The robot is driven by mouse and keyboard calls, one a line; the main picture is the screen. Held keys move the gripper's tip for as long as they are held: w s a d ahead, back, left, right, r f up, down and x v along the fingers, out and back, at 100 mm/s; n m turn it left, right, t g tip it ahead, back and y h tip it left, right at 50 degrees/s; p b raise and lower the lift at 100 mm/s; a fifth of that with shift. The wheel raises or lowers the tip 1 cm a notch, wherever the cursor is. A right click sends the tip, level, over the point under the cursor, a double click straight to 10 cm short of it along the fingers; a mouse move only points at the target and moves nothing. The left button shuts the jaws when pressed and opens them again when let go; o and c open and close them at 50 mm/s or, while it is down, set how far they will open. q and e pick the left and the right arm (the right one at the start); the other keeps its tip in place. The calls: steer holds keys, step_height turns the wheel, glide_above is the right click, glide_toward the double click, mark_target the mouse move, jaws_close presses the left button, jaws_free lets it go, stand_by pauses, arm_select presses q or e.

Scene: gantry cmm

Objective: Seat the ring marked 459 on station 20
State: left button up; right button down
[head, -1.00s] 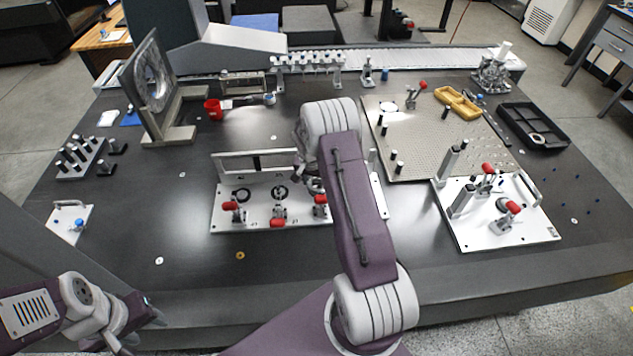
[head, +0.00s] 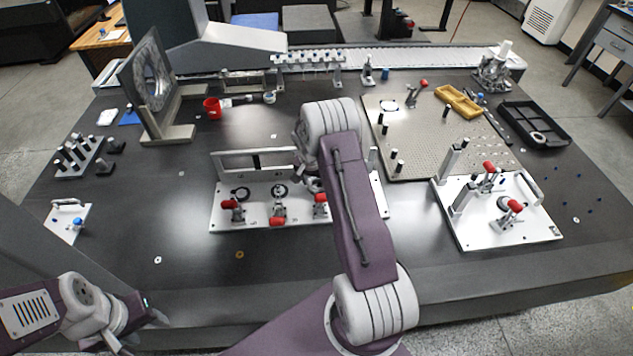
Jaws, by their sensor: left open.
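A white fixture plate (head: 258,216) with red-handled clamps lies mid-table. It carries dark round seats or rings, one at its left (head: 241,193) and one near its middle (head: 279,191). No marking 459 or station number 20 is legible, so I cannot tell which ring or station is meant. My left gripper (head: 152,317) is open and empty, low at the left by the table's front edge, far from the plate.
A second white clamp plate (head: 510,229) and a perforated plate (head: 440,150) lie right. A black tray (head: 563,144) is at far right. The front left tabletop is mostly clear.

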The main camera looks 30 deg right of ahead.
mark_target(314, 189)
steer(key=shift+f, duration=0.25)
steer(key=shift+c, duration=1.2)
jaws_free()
steer(key=v, duration=0.9)
steer(key=shift+a, duration=0.1)
